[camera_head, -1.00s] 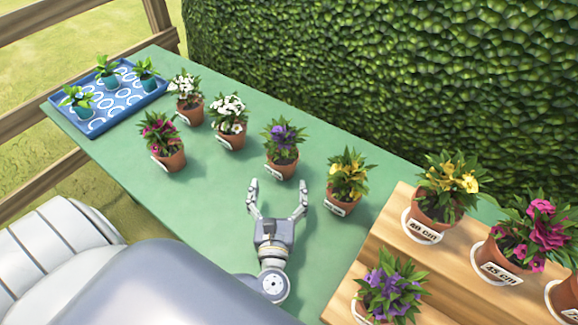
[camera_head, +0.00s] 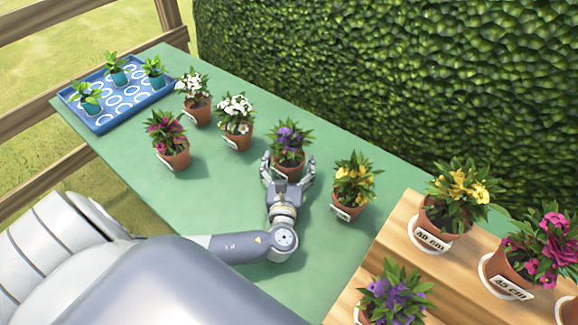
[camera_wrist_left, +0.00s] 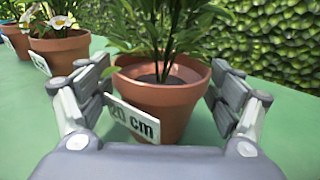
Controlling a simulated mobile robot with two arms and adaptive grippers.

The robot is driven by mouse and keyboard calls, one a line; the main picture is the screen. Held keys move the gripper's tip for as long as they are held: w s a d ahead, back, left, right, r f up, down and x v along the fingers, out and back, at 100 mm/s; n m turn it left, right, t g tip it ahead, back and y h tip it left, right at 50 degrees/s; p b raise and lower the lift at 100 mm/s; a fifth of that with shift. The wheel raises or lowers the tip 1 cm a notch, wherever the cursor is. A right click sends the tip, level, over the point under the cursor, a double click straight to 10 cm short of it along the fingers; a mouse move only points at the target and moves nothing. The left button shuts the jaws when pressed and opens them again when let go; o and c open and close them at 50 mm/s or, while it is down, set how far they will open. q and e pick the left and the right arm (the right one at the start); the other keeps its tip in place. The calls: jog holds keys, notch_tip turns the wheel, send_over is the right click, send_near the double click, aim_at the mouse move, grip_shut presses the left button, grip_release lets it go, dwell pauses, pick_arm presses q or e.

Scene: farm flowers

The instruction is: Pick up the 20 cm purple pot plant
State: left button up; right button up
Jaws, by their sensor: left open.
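The purple pot plant (camera_head: 288,142) stands upright on the green table, with purple flowers and a terracotta pot. In the left wrist view its pot (camera_wrist_left: 165,95) fills the middle, and its label (camera_wrist_left: 133,120) reads 20 cm. My left gripper (camera_head: 288,166) is open, with one finger on each side of the pot. In the left wrist view the gripper (camera_wrist_left: 160,95) shows small gaps between its fingers and the pot; contact is hard to tell. My right gripper is not in view.
A yellow-flowered pot (camera_head: 352,184) stands close to the right. White-flowered pots (camera_head: 236,121) and a magenta one (camera_head: 170,139) stand to the left. A blue tray (camera_head: 103,118) sits at the far left. A wooden stand (camera_head: 396,238) with more pots is at the right.

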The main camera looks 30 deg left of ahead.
pick_arm(q)
jog(key=shift+w+a, duration=0.15)
jog(key=shift+w, duration=0.15)
jog(key=c, duration=1.2)
jog(key=shift+r, duration=0.1)
